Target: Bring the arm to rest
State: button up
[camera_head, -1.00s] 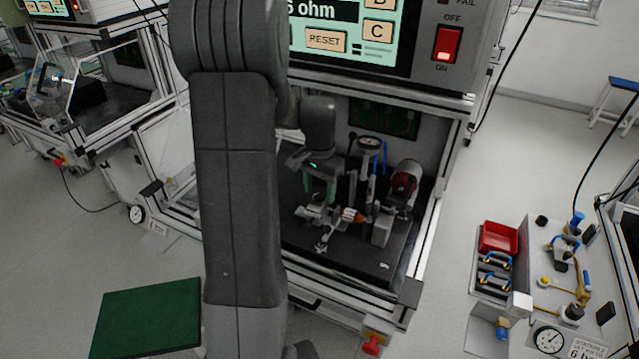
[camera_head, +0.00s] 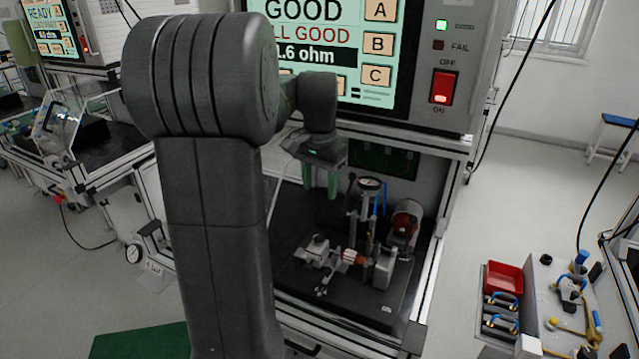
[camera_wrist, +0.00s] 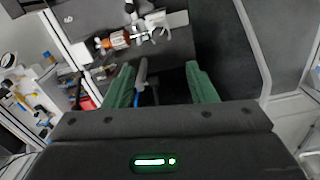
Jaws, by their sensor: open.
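My gripper (camera_head: 320,182) hangs from my dark arm at the front of the test station, above its black fixture plate. Its two green fingers point down and are apart, with nothing between them. In the wrist view my gripper (camera_wrist: 162,84) also shows open and empty. The stator fixture, with a copper-coloured part (camera_head: 352,257) clamped in it, sits below and to the right, apart from the fingers. The copper-coloured part also shows in the wrist view (camera_wrist: 117,40). My arm hides the left part of the station.
The tester screen (camera_head: 330,45) above reads GOOD, with a green lamp lit. A dial gauge (camera_head: 370,184) and a red-ended cylinder (camera_head: 404,226) stand on the plate. A cart with a red tray (camera_head: 504,277) is at right. Floor between is clear.

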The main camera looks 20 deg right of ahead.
aim_at(319, 234)
dwell(0.4)
notch_tip(319, 234, down, 14)
jog(key=shift+p, duration=0.45)
jog(key=shift+r, duration=0.1)
